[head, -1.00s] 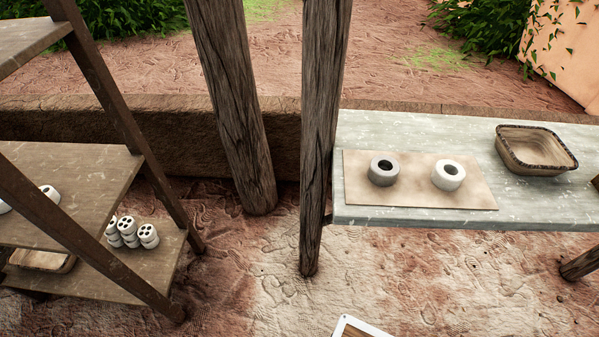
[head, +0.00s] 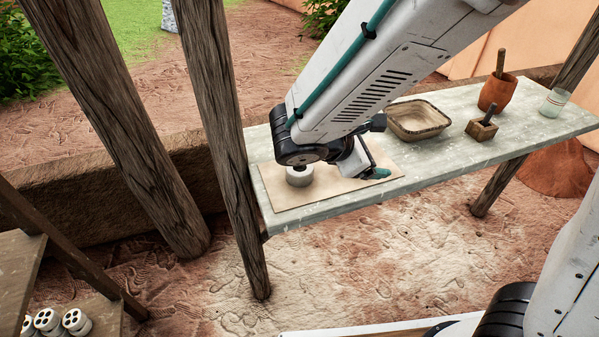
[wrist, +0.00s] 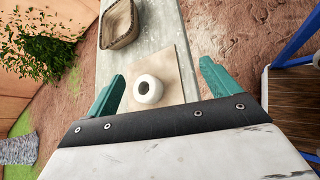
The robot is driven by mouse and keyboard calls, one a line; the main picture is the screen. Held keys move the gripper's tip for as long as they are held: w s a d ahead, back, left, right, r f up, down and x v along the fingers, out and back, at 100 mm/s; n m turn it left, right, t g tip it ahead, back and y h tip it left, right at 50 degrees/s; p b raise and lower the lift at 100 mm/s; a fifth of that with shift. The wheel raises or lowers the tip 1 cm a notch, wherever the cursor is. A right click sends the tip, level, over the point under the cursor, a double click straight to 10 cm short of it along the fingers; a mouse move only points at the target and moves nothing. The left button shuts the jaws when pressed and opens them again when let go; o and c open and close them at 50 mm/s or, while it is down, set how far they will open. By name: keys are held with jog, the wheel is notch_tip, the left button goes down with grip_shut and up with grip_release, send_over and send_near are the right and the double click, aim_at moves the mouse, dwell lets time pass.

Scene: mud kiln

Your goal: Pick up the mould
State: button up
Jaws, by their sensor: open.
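The left, greyer ring (head: 299,176) sits on the flat tan board (head: 284,196), partly behind my arm in the head view. The white ring (wrist: 148,90) lies on the same board in the wrist view, between the lines of my two teal fingers. My gripper (wrist: 158,76) is open and empty, apart from the ring.
The table (head: 450,155) also carries a brown basin (head: 418,133), a clay pot with a stick (head: 497,92), a wooden block with a handle (head: 482,130) and a glass jar (head: 555,102). A wooden post (head: 222,130) stands at the table's left end.

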aim_at(303, 167)
jog(key=a+f+n+t+y, duration=0.1)
jog(key=a+f+n+t, duration=0.1)
jog(key=a, duration=0.3)
jog(key=w+a+f+n+t+y, duration=0.1)
jog(key=a+f+n+t, duration=0.1)
jog(key=a+f+n, duration=0.2)
jog(key=w+a+f+n+t+y, duration=0.1)
jog(key=a+f+n, duration=0.2)
jog(key=a, duration=0.3)
jog(key=shift+w+n+t, duration=0.2)
jog(key=shift+n+t, duration=0.2)
jog(key=shift+n, duration=0.3)
jog(key=shift+w+a+f, duration=0.1)
jog(key=shift+a+f, duration=0.1)
jog(key=shift+f, duration=0.15)
jog(key=x, duration=0.7)
jog(key=shift+w+a+f, duration=0.15)
jog(key=shift+w+a, duration=0.1)
jog(key=shift+w, duration=0.1)
jog(key=c, duration=1.2)
